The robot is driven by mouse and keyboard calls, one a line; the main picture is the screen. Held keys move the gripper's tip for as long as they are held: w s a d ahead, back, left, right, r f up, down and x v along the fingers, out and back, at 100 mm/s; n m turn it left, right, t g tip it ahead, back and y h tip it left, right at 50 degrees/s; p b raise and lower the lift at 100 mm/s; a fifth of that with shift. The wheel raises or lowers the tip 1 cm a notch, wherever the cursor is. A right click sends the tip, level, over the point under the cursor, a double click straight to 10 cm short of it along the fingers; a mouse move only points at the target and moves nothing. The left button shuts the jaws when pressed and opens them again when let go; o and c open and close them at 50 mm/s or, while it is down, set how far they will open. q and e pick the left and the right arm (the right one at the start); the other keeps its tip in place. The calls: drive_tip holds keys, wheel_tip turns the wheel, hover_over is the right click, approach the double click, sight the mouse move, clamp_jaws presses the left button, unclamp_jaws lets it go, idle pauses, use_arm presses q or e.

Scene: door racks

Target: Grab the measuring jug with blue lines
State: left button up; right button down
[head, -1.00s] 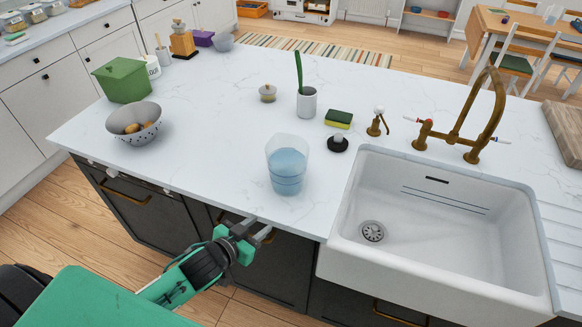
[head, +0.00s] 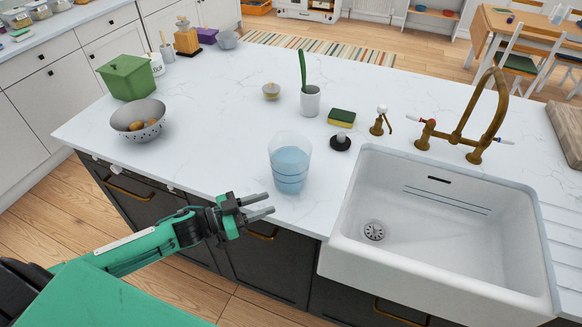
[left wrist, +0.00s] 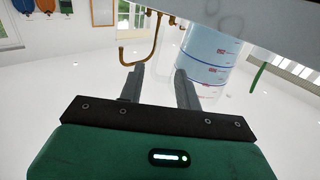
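The measuring jug (head: 289,165) is clear, with blue lines and bluish contents. It stands upright on the white worktop near its front edge, left of the sink. In the left wrist view the jug (left wrist: 208,55) shows beyond the right finger. My left gripper (head: 271,203) is open and empty, at the worktop's front edge, just in front of and left of the jug. Its two fingers (left wrist: 160,82) are spread apart and appear not to touch the jug. My right gripper is not in view.
The white sink (head: 430,226) lies to the right, with a brass tap (head: 465,130). Behind the jug are a cup with a green-handled brush (head: 310,100), a black stopper (head: 341,142) and a sponge (head: 342,117). A colander (head: 138,119) and green bin (head: 129,78) stand left. Worktop between is clear.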

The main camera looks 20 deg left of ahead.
sight(304, 198)
use_arm(q)
drive_tip(key=p+x, duration=0.1)
drive_tip(key=x, duration=0.4)
drive_tip(key=shift+w+d+r+p, duration=0.15)
drive_tip(key=shift+w+p, duration=0.05)
drive_tip(key=shift+p, duration=0.1)
drive_tip(key=shift+w+d, duration=0.4)
drive_tip(key=shift+d, duration=0.05)
drive_tip(key=shift+w+d+p, duration=0.2)
drive_tip(key=shift+d+p, duration=0.1)
drive_tip(key=shift+p, duration=0.1)
drive_tip(key=x, duration=0.1)
drive_tip(key=p+x, duration=0.2)
drive_tip(key=x, duration=0.1)
drive_tip(key=shift+d+f, duration=0.15)
drive_tip(key=shift+f, duration=0.2)
drive_tip(key=shift+w+d+f, duration=0.1)
drive_tip(key=shift+w+d, duration=0.05)
drive_tip(key=shift+d, duration=0.05)
clamp_jaws()
